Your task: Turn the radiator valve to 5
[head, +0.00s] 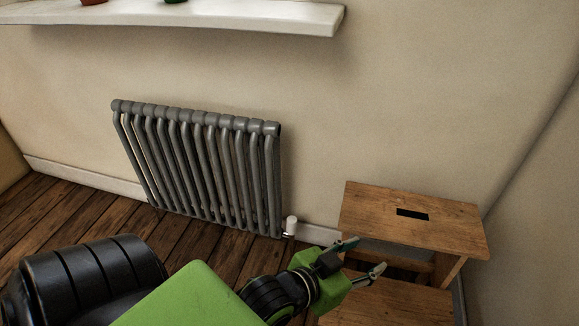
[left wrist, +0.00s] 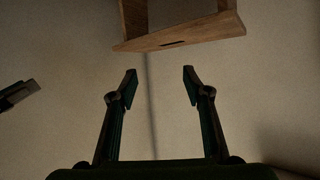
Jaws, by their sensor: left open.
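The grey column radiator (head: 200,165) stands against the wall in the head view. Its small white valve (head: 291,224) sits at the radiator's lower right corner; its markings are too small to read. My left gripper (head: 364,258) is open and empty, to the right of the valve and lower in the picture, in front of the wooden step stool. In the left wrist view its two fingers (left wrist: 160,78) are apart with nothing between them. The valve and radiator do not clearly show in the left wrist view.
A wooden step stool (head: 380,208) stands right of the valve, close to my left gripper; it also shows in the left wrist view (left wrist: 190,36). A white shelf (head: 200,14) is on the wall above the radiator. Wooden floor (head: 60,215) is clear at left.

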